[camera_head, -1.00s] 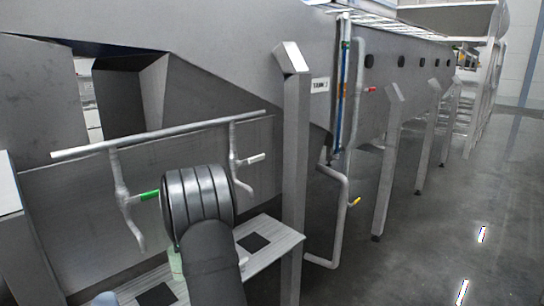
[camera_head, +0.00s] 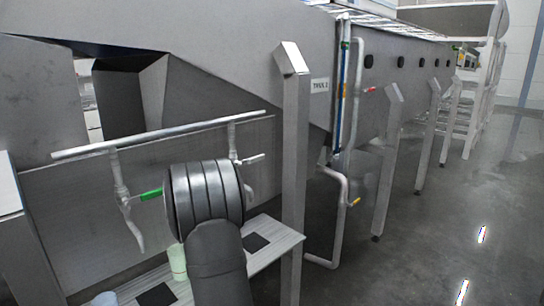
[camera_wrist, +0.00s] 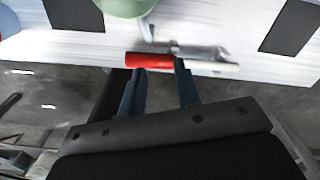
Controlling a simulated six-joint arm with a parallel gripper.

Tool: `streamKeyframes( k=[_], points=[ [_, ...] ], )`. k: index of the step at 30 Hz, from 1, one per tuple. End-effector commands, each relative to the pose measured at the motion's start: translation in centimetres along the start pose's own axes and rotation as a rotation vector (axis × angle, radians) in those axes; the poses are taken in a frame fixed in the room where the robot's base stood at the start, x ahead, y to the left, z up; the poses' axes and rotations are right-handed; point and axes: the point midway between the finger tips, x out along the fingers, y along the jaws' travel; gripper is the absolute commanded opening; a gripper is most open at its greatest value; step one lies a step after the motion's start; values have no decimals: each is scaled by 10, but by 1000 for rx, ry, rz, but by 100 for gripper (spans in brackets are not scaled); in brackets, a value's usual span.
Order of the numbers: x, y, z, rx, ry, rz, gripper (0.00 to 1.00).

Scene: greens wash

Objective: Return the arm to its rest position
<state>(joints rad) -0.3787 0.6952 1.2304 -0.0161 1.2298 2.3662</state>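My gripper (camera_wrist: 160,84) shows in the wrist view with its two dark blue fingers apart and nothing held between them. A metal piece with a red grip (camera_wrist: 150,61) lies across the view just beyond the fingertips, at the edge of a pale shelf (camera_wrist: 220,50). I cannot tell how far it is from the fingers. In the head view my dark arm covers part of the same shelf (camera_head: 287,238), and my gripper is hidden there.
A pale green container (camera_head: 177,262) stands on the shelf beside my arm, with a bluish round item (camera_head: 105,298) to its left. Dark square pads (camera_head: 256,242) mark the shelf. A pipe rail with a green-handled valve (camera_head: 151,194) and a grey post (camera_head: 295,170) stand close behind. Open floor lies right.

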Motion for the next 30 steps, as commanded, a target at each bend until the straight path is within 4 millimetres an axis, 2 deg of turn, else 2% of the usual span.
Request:
streamKeyframes(
  k=[3,17,30],
  points=[
    [-13,-6,-22,3,-1,-1,30],
    [-57,-25,-96,-7,-1,-1,30],
    [-34,14,-49,-486,-1,-9,30]
  ],
)
